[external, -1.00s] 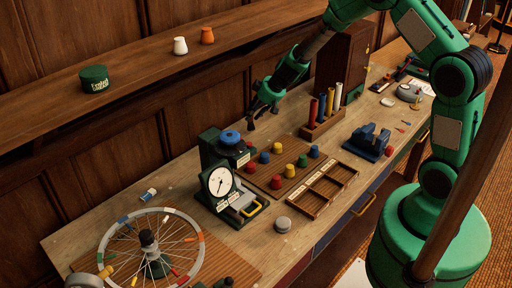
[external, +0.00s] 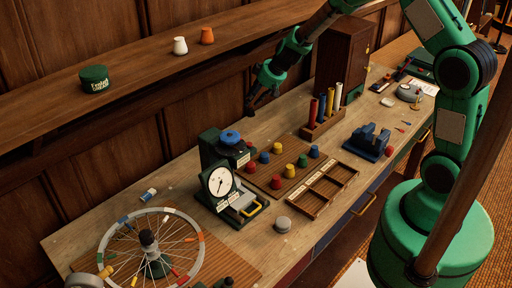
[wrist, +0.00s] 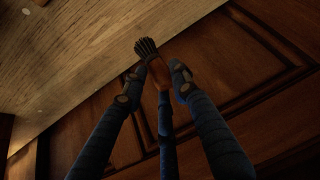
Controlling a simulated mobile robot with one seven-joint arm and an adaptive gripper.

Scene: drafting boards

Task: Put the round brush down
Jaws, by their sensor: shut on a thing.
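My gripper (wrist: 158,78) is shut on the round brush (wrist: 147,48), which shows in the wrist view between the two fingertips. The brush has dark bristles spread at the far end and a brown wooden handle that runs back between the fingers. In the external view my gripper (external: 254,98) is in the air near the back wall, above the bench (external: 185,167) and left of the rack of coloured tubes. The brush is too small and dark to make out clearly there.
A green device with a dial (external: 220,181) stands below and left of my gripper. A ribbed board (external: 258,183) with several coloured knobs, a tube rack (external: 322,128) and a wooden cabinet (external: 341,60) are to the right.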

